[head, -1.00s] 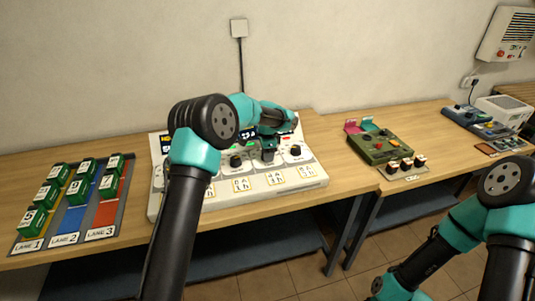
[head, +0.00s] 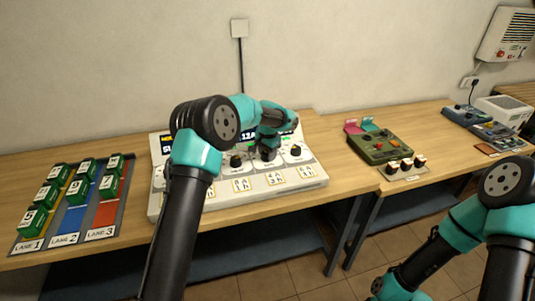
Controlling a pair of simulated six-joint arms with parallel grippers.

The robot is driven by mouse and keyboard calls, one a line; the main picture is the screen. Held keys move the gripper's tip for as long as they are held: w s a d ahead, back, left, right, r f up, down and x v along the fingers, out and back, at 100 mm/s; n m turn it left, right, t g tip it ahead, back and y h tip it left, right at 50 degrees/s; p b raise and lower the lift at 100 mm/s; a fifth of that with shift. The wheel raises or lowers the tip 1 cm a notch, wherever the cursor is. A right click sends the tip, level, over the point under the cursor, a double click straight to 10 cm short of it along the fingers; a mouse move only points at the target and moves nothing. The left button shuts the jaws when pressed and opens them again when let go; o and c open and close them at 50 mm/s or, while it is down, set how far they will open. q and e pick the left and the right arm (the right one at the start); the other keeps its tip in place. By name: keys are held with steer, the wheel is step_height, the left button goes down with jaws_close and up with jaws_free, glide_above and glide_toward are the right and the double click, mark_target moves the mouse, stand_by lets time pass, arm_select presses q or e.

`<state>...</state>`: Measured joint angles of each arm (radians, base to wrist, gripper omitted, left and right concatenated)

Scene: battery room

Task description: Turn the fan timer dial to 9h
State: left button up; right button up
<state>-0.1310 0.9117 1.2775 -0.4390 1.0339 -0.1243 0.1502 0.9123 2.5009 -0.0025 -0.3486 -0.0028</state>
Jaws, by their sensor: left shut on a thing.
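A white control panel (head: 310,182) stands on the wooden table, with a row of black dials and small displays. My left gripper (head: 268,151) points down over the panel and is shut on a black dial (head: 268,156), mostly hidden by the fingers. Another dial (head: 236,161) is to its left and one more (head: 296,151) to its right, both free. The dial labels are too small to read, so I cannot tell by name which is the fan timer. My left arm hides the panel's left part. My right arm is at the lower right; its gripper is not in view.
A lane board (head: 112,222) with several green numbered blocks lies left of the panel. A green box (head: 380,149) with small knobs in front sits to the right. A grey wall unit (head: 507,35) hangs at far right.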

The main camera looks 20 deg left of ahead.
arm_select(q)
steer(key=n, duration=0.4)
steer(key=shift+a+n, duration=0.1)
steer(key=shift+n, duration=0.3)
steer(key=o, duration=0.9)
steer(key=r, duration=1.7)
steer(key=shift+d+r, duration=0.2)
steer(key=shift+d, duration=0.05)
